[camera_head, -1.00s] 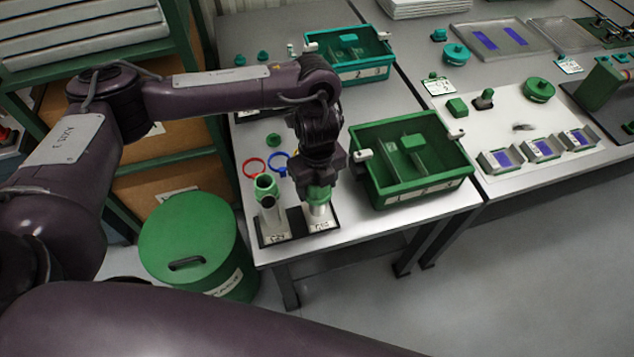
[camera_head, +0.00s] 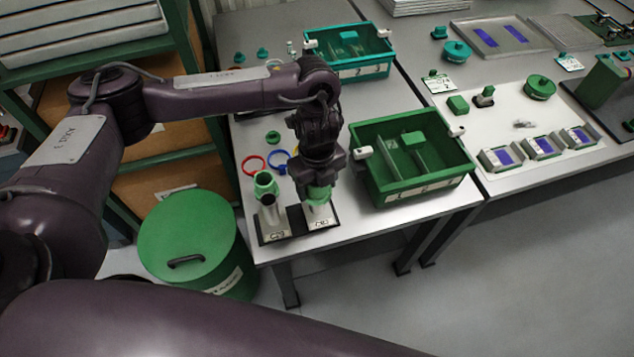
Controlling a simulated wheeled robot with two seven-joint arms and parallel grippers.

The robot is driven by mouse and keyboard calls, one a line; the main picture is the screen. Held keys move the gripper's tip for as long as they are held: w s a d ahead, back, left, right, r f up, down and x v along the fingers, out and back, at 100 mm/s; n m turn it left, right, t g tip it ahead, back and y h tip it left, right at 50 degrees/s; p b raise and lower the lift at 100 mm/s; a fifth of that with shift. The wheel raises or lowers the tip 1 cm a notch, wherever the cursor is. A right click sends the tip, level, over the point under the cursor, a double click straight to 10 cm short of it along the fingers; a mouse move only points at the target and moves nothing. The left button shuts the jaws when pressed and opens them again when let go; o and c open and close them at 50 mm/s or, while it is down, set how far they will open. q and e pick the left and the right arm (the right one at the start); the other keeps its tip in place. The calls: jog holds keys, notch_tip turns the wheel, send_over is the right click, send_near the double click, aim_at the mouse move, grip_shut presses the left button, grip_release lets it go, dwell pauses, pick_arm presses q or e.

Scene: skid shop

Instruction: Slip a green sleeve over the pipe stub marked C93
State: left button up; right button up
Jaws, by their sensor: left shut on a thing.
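Two pale pipe stubs stand side by side on a dark base plate (camera_head: 293,231) at the table's near left corner. My left gripper (camera_head: 318,184) points down at the right stub (camera_head: 318,212) and is shut on another green sleeve (camera_head: 318,195). This sleeve is at the top of the right stub. I cannot tell how far it is over it. The stub labels are too small to read surely. My right gripper is not in view.
A red ring (camera_head: 253,165) and a blue ring (camera_head: 279,160) lie behind the stubs. A green divided crate (camera_head: 419,187) stands close to the right of my gripper. A teal crate (camera_head: 362,72) is farther back. A green lidded drum (camera_head: 188,228) stands left of the table.

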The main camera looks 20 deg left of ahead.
pick_arm(q)
jog(key=shift+f, duration=0.2)
jog(key=shift+f, duration=0.3)
jog(key=shift+f+b, duration=0.25)
jog(key=shift+b, duration=0.1)
jog(key=shift+f, duration=0.25)
jog(key=shift+f, duration=0.1)
dwell(0.5)
jog(key=o, duration=1.4)
jog(key=shift+c, duration=0.2)
